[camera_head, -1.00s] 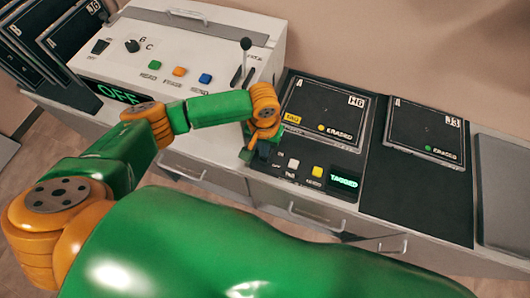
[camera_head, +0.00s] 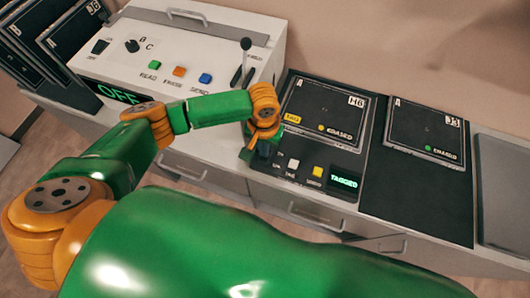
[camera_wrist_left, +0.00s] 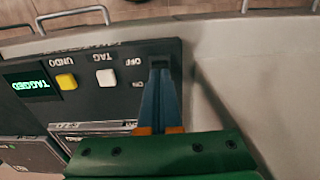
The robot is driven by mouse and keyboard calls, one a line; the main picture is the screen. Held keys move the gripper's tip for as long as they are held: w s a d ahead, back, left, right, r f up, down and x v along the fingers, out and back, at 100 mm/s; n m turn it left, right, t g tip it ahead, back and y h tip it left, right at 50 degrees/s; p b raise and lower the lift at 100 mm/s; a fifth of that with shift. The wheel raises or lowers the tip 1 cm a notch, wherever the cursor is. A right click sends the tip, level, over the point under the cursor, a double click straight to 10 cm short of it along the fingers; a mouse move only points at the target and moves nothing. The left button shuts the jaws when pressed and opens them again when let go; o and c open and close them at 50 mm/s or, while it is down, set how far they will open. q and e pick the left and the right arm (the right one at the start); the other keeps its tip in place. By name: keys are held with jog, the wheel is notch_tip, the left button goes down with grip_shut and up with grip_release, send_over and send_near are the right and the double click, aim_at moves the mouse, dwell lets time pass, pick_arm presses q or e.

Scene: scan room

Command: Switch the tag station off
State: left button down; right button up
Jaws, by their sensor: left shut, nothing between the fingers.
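The tag station (camera_head: 303,171) is a dark panel with a white TAG button, a yellow UNDO button and a display (camera_head: 343,182) lit green with TAGGED. It also shows upside down in the left wrist view (camera_wrist_left: 95,100). Its ON/OFF switch (camera_wrist_left: 160,62) lies beside the printed labels, mostly hidden by my fingers, so its position cannot be told. My left gripper (camera_head: 260,152) is at the station's left end. In the wrist view my left gripper (camera_wrist_left: 160,72) is shut and empty, its tips over the switch near the OFF label. Contact cannot be made out.
A square plate marked H6 (camera_head: 323,113) lies on the station behind the buttons. Another plate marked J3 (camera_head: 426,122) lies to the right. A white console (camera_head: 195,55) with a display reading OFF, buttons and a lever stands at left. Drawer handles line the counter front.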

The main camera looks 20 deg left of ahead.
pick_arm(q)
jog(key=shift+f+b, duration=0.5)
jog(key=shift+f, duration=0.5)
dwell(0.3)
jog(key=shift+s, duration=0.1)
notch_tip(320, 180, up, 7)
jog(key=p, duration=0.9)
jog(key=shift+r, duration=0.15)
